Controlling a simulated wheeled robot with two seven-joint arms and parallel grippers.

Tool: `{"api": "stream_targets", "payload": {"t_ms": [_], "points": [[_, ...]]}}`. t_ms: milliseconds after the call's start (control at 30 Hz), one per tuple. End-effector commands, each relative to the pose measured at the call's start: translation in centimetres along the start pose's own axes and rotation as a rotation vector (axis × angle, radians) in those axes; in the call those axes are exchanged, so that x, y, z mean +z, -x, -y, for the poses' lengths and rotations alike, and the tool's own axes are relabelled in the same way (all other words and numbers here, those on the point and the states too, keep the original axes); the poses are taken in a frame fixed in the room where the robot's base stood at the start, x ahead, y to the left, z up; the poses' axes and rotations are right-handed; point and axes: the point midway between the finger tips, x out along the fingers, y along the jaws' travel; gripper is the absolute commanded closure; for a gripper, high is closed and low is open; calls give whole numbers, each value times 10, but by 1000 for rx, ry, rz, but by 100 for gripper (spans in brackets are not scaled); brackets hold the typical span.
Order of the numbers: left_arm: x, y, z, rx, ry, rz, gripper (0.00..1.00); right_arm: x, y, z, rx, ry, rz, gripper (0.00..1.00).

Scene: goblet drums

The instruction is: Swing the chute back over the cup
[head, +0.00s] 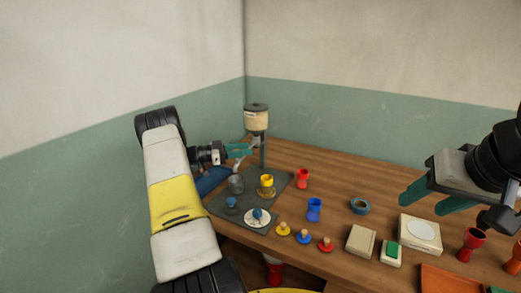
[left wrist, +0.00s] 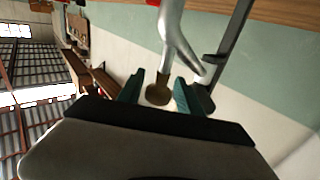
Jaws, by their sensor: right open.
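The silver chute (head: 255,143) sits under a hopper (head: 256,118) on a post at the table's back. It also shows large in the left wrist view (left wrist: 176,32). A brownish, round-ended handle (left wrist: 158,93) hangs between the teal fingers of my left gripper (left wrist: 159,78), with a gap visible on both sides. In the head view my left gripper (head: 238,151) is just left of the post. A yellow cup (head: 266,181) stands on the grey mat, below and in front of the hopper. My right gripper (head: 430,196) is open and empty above the table's right side.
A grey cup (head: 235,184) and a white dial (head: 257,217) are on the mat (head: 285,178). A red cup (head: 303,178), a blue cup (head: 314,208), several knobbed pieces and boxes (head: 360,241) stand to the right. Walls close off the back and left.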

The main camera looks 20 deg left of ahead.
Motion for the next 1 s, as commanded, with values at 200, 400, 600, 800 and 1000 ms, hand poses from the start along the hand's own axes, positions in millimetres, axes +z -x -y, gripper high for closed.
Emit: {"api": "stream_targets", "payload": {"t_ms": [200, 400, 600, 800, 1000], "points": [[1, 0, -1, 2, 2, 0, 53, 0, 0, 0, 0, 0, 0, 48], [1, 7, 0, 0, 2, 1, 53, 0, 0, 0, 0, 0, 0, 48], [2, 40, 0, -1, 3, 1, 53, 0, 0, 0, 0, 0, 0, 48], [2, 68, 0, 0, 2, 1, 53, 0, 0, 0, 0, 0, 0, 48], [1, 78, 0, 1, 2, 0, 53, 0, 0, 0, 0, 0, 0, 48]]}}
